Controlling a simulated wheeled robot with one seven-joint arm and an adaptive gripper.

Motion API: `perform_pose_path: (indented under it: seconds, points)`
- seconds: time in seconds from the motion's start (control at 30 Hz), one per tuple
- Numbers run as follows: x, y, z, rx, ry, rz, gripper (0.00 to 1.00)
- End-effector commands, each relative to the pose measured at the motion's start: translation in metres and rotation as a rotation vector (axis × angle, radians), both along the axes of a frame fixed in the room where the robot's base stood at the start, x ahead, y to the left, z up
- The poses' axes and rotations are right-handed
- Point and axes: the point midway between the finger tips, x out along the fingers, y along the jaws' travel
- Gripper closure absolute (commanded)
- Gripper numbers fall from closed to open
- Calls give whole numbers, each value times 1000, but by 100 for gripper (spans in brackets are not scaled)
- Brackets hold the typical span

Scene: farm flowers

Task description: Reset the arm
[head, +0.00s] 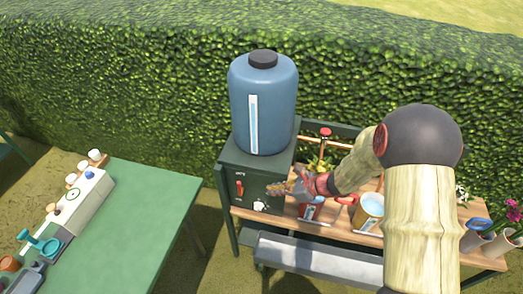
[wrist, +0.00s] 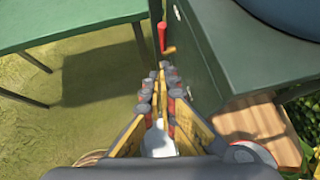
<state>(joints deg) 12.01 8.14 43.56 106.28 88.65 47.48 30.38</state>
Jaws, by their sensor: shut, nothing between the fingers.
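My arm reaches in from the right in the head view. My gripper (head: 283,190) is shut and empty in front of the dark green box (head: 256,171) under the blue water tank (head: 263,105). In the wrist view my gripper's fingers (wrist: 164,72) are together and point toward a red lever (wrist: 163,38) on the box front. The red lever also shows in the head view (head: 240,187), left of my gripper. I cannot tell whether the fingertips touch the box.
A wooden bench (head: 335,230) holds a red can (head: 311,209), a bucket (head: 369,211) and flower pots at the right. A green table (head: 135,225) with small tools stands at the left. A hedge (head: 150,75) runs behind. Grass lies between the tables.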

Motion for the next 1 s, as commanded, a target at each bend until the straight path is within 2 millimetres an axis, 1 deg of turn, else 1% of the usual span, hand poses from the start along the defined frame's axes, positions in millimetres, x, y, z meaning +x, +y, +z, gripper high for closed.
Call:
perform_pose_path:
  seconds: [0.17,0.27,0.33,0.37,0.4,0.47,0.5,0.57,0.67,0.8,0.9,1.0]
  points:
    - [0,0,0,-2,-3,3,100]
    - [-2,1,-1,-19,-31,38,100]
    - [-18,4,-6,-50,-48,124,100]
    - [-28,6,-10,-64,-51,171,100]
    - [-44,8,-13,-84,-58,240,100]
    - [-65,9,-12,-121,-83,355,100]
    - [-78,9,-6,-150,-110,438,100]
    - [-98,7,6,-197,-156,567,100]
    - [-128,0,33,-292,-249,795,100]
    - [-169,-21,77,-470,-394,1130,100]
    - [-193,-40,107,-608,-480,1339,100]
    - [-211,-60,137,-755,-548,1510,100]
